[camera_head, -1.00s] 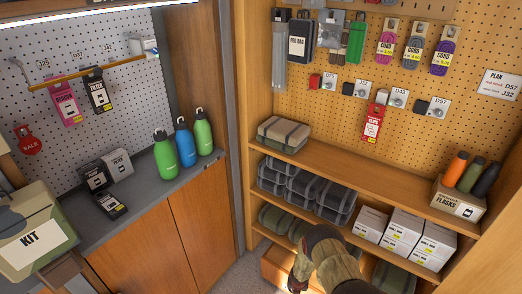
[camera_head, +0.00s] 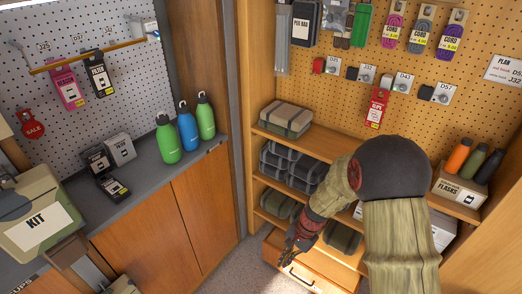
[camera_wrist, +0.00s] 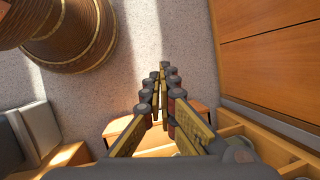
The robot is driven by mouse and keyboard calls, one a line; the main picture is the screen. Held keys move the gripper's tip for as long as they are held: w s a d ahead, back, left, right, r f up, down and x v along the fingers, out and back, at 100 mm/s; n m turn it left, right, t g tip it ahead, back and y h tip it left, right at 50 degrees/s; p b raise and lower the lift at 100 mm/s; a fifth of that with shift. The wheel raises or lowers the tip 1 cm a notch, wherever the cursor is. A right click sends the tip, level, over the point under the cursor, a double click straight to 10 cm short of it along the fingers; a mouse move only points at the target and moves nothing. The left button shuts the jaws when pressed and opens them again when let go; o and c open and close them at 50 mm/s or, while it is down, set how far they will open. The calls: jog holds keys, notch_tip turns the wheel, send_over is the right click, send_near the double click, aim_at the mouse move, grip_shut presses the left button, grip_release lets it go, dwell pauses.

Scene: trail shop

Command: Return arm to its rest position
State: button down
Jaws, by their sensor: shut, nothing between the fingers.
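My arm (camera_head: 398,215) stands large in the lower right of the head view, in front of the shelves. My gripper (camera_head: 296,243) hangs at its end, low in front of the open drawer at the foot of the right-hand shelf unit. In the wrist view my gripper (camera_wrist: 162,78) points over the carpeted floor. Its fingers are together and nothing shows between them.
A wooden drawer (camera_head: 318,270) sticks out below the shelves, close to my gripper. A counter (camera_head: 140,190) with bottles and boxes runs along the left. A KIT bag (camera_head: 32,222) is at far left. The carpet (camera_wrist: 134,92) below my gripper looks clear.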

jog(key=s+d+r+n+t+h, duration=0.1)
jog(key=s+d+r+n+t, duration=0.1)
jog(key=s+r, duration=0.4)
jog(key=s+d+r+n+t+h, duration=0.1)
jog(key=s+d+r+n, duration=0.3)
jog(key=r, duration=1.3)
jog(key=s+d+r+n+t+h, duration=0.1)
jog(key=s+d+r+t, duration=0.3)
jog(key=s+r, duration=0.5)
notch_tip(320, 180, up, 3)
jog(key=shift+s+d+r+n+h, duration=0.2)
jog(key=shift+n+h, duration=0.2)
jog(key=shift+n, duration=0.5)
